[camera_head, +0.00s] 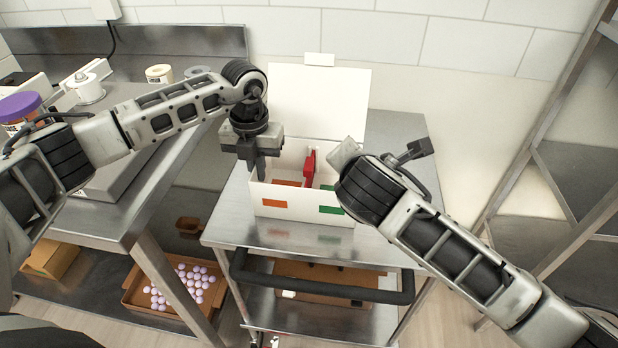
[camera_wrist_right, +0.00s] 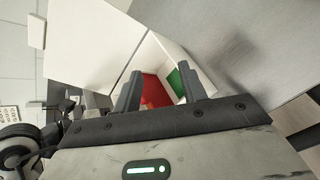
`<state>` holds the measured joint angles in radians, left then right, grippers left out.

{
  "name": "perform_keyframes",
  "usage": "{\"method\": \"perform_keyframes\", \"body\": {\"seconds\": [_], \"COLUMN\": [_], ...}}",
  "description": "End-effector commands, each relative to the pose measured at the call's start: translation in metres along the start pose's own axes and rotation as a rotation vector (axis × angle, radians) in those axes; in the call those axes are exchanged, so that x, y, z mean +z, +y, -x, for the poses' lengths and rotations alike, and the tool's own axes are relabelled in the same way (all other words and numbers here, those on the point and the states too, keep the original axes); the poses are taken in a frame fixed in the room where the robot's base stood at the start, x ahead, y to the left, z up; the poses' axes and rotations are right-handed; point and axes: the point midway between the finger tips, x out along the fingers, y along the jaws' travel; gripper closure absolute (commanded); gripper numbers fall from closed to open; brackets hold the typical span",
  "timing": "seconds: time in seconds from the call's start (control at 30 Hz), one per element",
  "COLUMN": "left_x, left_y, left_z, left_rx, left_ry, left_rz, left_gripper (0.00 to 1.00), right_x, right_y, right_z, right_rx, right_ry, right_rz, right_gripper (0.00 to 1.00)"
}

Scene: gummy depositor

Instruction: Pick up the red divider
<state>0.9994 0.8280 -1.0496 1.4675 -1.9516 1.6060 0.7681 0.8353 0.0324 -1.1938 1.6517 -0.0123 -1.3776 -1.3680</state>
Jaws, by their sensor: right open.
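The red divider (camera_head: 309,167) stands upright inside an open white box (camera_head: 301,212), between an orange patch on the left and a green patch on the right. In the right wrist view, a red surface (camera_wrist_right: 157,92) shows between and beyond the fingers of my right gripper (camera_wrist_right: 158,88), which is open and empty. In the head view, my right wrist hides the box's right side and most of that gripper. My left gripper (camera_head: 261,168) points down at the box's left edge; its finger gap is unclear.
The box's white lid (camera_head: 320,95) stands raised behind it. The box sits on a steel cart (camera_head: 225,215) with a black handle (camera_head: 320,284). A steel bench (camera_head: 120,205) is on the left, and a tray of pale balls (camera_head: 137,282) lies below. A metal rack (camera_head: 545,140) stands right.

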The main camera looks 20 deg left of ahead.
Motion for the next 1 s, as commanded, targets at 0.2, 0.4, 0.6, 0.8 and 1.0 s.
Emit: {"method": "perform_keyframes", "body": {"seconds": [0.2, 0.4, 0.6, 0.8, 1.0], "left_x": [0.000, 0.000, 0.000, 0.000, 0.000], "left_y": [0.000, 0.000, 0.000, 0.000, 0.000], "left_z": [0.000, 0.000, 0.000, 0.000, 0.000], "left_rx": [0.000, 0.000, -0.001, 0.000, 0.000], "left_ry": [0.000, 0.000, 0.000, 0.000, 0.000], "left_rz": [0.000, 0.000, 0.000, 0.000, 0.000], "left_gripper": [1.00, 1.00, 1.00, 1.00, 1.00], "right_x": [-0.067, -0.093, -0.088, -0.085, -0.084], "right_y": [0.032, 0.041, 0.046, 0.049, 0.051], "right_z": [0.038, 0.050, 0.018, -0.007, -0.021], "right_rx": [0.024, 0.050, 0.050, 0.052, 0.052], "right_ry": [-0.154, -0.213, -0.217, -0.214, -0.214], "right_rz": [0.537, 0.721, 0.732, 0.728, 0.728], "right_gripper": [0.58, 0.58, 0.58, 0.58, 0.58]}}
